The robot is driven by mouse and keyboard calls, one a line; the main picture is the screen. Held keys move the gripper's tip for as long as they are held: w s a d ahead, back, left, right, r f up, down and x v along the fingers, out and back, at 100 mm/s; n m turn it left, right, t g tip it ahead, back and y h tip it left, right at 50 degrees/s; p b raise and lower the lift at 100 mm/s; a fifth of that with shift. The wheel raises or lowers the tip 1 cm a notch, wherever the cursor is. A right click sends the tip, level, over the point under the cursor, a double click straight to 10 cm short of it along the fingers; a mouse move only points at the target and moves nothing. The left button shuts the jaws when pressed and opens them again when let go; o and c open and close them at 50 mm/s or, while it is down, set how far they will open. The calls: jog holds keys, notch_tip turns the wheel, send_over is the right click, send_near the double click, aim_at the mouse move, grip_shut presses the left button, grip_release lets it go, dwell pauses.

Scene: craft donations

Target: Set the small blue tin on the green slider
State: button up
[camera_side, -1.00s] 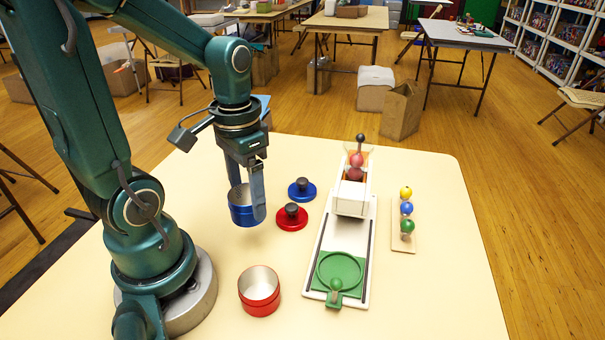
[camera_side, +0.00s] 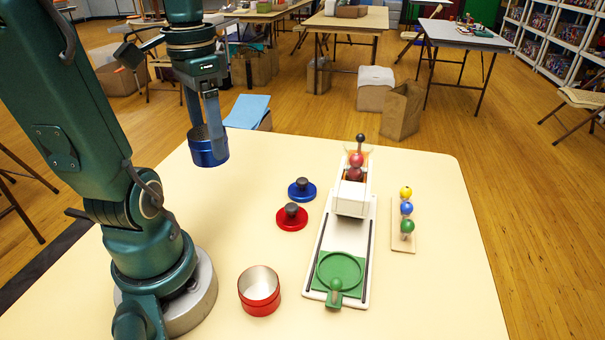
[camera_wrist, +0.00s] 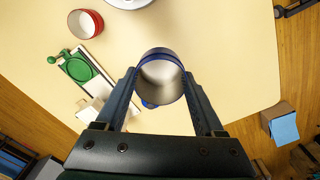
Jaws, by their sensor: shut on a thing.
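My gripper (camera_side: 209,115) is shut on the small blue tin (camera_side: 208,152), an open-topped tin held upright in the air above the table's far left part. In the wrist view the tin (camera_wrist: 160,68) sits between the two fingers, and its inside looks empty. The green slider (camera_side: 340,271) has a raised ring and a green knob, and lies at the near end of a white track device (camera_side: 352,206). The slider also shows in the wrist view (camera_wrist: 78,68). The tin is left of the slider and well apart from it.
A red tin (camera_side: 260,297) stands open left of the slider. A blue lid (camera_side: 302,189) and a red lid (camera_side: 292,216) lie left of the device. A stand with yellow, blue and green balls (camera_side: 403,243) is to its right.

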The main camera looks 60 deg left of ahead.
jog(key=w+d+m, duration=0.5)
jog(key=w+d, duration=0.1)
jog(key=d, duration=0.4)
jog(key=w+d+m, duration=0.4)
jog(key=w+d, duration=0.2)
jog(key=d, duration=0.4)
jog(key=shift+f, duration=6.7)
jog(key=shift+f, duration=0.6)
jog(key=o, duration=1.1)
